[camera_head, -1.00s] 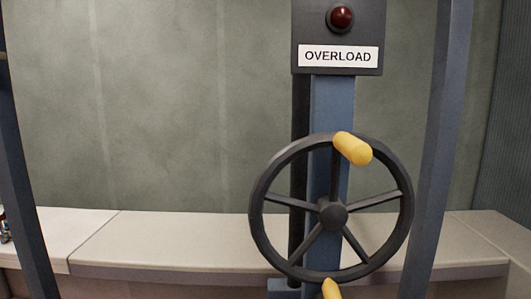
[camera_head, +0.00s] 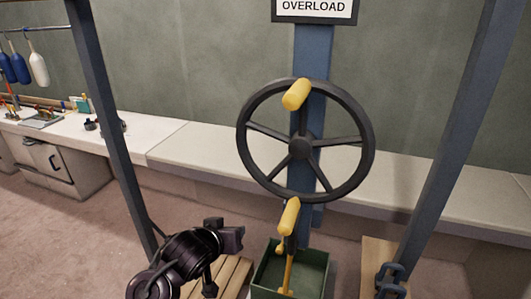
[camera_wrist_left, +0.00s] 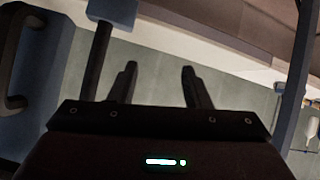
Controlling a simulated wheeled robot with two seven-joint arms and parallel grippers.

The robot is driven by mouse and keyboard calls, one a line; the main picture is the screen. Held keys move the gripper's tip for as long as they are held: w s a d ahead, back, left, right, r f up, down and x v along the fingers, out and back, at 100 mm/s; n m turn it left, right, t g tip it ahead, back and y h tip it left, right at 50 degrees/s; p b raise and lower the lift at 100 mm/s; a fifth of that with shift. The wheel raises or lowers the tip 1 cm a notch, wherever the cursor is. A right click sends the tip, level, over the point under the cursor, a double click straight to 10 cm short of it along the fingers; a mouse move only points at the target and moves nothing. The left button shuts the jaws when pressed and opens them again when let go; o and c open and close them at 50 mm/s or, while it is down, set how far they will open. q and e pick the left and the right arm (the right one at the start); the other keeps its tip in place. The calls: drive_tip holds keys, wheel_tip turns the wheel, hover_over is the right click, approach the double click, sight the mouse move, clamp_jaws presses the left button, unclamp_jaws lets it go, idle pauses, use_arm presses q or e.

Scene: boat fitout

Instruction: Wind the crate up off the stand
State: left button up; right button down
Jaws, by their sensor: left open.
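The hand wheel (camera_head: 300,149) is dark with spokes and carries a yellow knob (camera_head: 297,94) at its top, on a blue post (camera_head: 312,60). A yellow-gripped lever (camera_head: 289,216) is below the wheel. A green open box (camera_head: 270,273), which may be the crate, is at the bottom centre beside wooden slats (camera_head: 228,275); whether it rests on them is unclear. My left arm is at the lower left, left of the wheel and apart from it. In the left wrist view my left gripper (camera_wrist_left: 160,75) is open with nothing between its fingers.
Blue uprights stand left (camera_head: 105,110) and right (camera_head: 450,140) of the wheel. A pale bench (camera_head: 210,150) runs along the wall behind. An OVERLOAD sign (camera_head: 314,7) is at the top.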

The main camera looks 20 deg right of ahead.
use_arm(q)
drive_tip(key=s+d+r+m+t+h+p, duration=0.15)
drive_tip(key=s+r, duration=0.25)
drive_tip(key=r, duration=0.7)
drive_tip(key=s+d+r+t+p, duration=0.15)
drive_tip(key=s+r, duration=0.25)
drive_tip(key=r, duration=0.6)
drive_tip(key=m+t+h, duration=0.2)
drive_tip(key=h, duration=0.1)
approach(291, 105)
use_arm(e)
wheel_tip(291, 105, up, 4)
drive_tip(key=s+d, duration=0.1)
drive_tip(key=s, duration=0.1)
use_arm(q)
drive_tip(key=shift+n, duration=0.25)
drive_tip(key=shift+b+x, duration=0.55)
drive_tip(key=shift+x, duration=3)
drive_tip(key=b+x, duration=0.2)
drive_tip(key=x, duration=0.1)
drive_tip(key=shift+w, duration=0.15)
drive_tip(key=shift+b+x, duration=0.7)
drive_tip(key=shift+x, duration=0.75)
drive_tip(key=shift+r, duration=0.15)
use_arm(e)
drive_tip(key=f, duration=0.3)
drive_tip(key=w+f, duration=0.1)
drive_tip(key=f, duration=0.1)
drive_tip(key=shift+a, duration=0.2)
